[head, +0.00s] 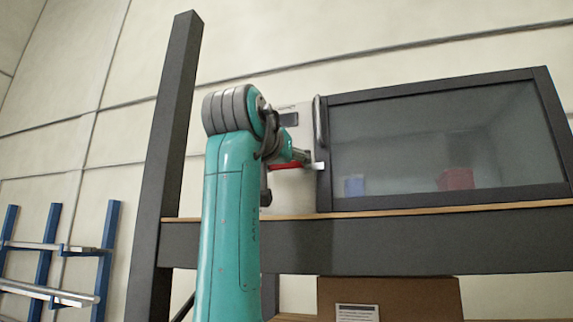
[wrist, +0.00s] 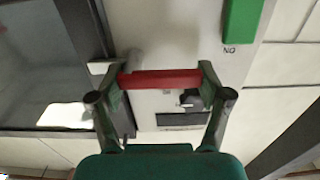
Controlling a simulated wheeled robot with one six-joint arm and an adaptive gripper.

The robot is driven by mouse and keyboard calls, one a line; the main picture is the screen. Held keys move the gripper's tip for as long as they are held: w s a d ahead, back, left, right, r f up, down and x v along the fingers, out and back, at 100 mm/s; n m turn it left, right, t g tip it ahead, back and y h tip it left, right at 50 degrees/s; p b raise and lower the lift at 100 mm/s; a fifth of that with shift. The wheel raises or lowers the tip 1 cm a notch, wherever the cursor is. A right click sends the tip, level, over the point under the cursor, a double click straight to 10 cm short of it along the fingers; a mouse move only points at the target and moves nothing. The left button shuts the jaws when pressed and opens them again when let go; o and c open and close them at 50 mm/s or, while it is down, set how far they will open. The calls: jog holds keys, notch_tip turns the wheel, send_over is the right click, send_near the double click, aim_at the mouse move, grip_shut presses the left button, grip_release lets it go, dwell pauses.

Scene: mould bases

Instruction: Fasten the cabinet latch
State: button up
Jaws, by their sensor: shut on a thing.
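The cabinet (head: 432,142) has a dark-framed glass door, which looks closed, and a pale panel to its left. The red latch bar (head: 287,166) lies roughly level across that panel. A pale metal catch (head: 318,167) sits at the left edge of the door frame, close to the bar's right end. In the wrist view my gripper (wrist: 163,76) has one finger at each end of the red bar (wrist: 160,79) and is shut on it. The catch (wrist: 100,68) is just left of the left fingertip. Whether bar and catch are engaged, I cannot tell.
A vertical door handle (head: 320,122) is above the catch. A dark post (head: 178,130) stands left of my arm. A green block (wrist: 243,18) is on the panel in the wrist view. A cardboard box (head: 400,298) is below the shelf beam (head: 420,245). A blue rack (head: 45,250) stands far left.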

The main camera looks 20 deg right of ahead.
jog(key=o, duration=1.1)
jog(key=v, duration=1.2)
